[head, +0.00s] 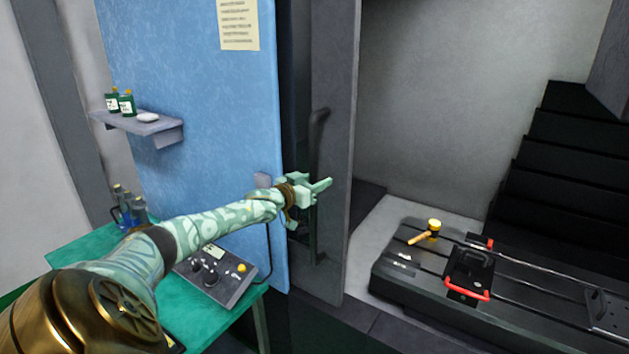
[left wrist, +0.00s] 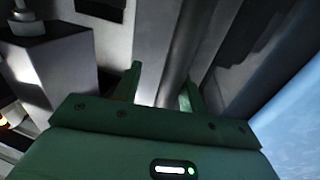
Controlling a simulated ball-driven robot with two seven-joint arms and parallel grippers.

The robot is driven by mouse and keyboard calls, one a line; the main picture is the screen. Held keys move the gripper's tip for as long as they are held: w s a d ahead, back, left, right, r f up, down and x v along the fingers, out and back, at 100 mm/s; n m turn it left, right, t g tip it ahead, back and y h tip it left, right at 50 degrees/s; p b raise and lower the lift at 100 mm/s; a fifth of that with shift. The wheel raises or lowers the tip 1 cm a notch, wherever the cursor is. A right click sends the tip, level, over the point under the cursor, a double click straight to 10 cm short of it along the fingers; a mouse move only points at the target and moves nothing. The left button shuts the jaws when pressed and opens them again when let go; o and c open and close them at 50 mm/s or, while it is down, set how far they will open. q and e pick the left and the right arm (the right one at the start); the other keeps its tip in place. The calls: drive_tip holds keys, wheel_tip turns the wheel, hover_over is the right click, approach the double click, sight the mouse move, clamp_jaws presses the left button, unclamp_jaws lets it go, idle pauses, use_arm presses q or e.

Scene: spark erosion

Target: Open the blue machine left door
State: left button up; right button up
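The blue machine has a blue panel (head: 215,120) on the left. A dark grey door panel (head: 338,150) stands at its right. A dark vertical bar handle (head: 317,140) runs along the door panel. My left gripper (head: 318,187) is at about the middle of the handle's height and covers part of it. In the left wrist view, the fingers of my left gripper (left wrist: 160,92) are spread apart. A grey vertical bar (left wrist: 178,50) runs down between them, nearer the right finger; I cannot tell whether they touch it. My right gripper is not in view.
A green table (head: 190,315) with a control box (head: 218,278) stands below my left arm. A shelf (head: 140,125) with green bottles juts from the blue panel. To the right, a dark machine bed (head: 410,282) holds a mallet (head: 427,233) and a red-handled block (head: 468,275).

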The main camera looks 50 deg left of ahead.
use_arm(q)
drive_tip(key=shift+a, duration=0.2)
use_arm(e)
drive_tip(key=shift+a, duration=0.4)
use_arm(q)
drive_tip(key=shift+s+f, duration=0.1)
drive_tip(key=shift+s, duration=0.45)
drive_tip(key=s+p, duration=0.2)
drive_tip(key=s, duration=1.3)
drive_tip(key=shift+s+d, duration=0.15)
drive_tip(key=shift+d, duration=0.2)
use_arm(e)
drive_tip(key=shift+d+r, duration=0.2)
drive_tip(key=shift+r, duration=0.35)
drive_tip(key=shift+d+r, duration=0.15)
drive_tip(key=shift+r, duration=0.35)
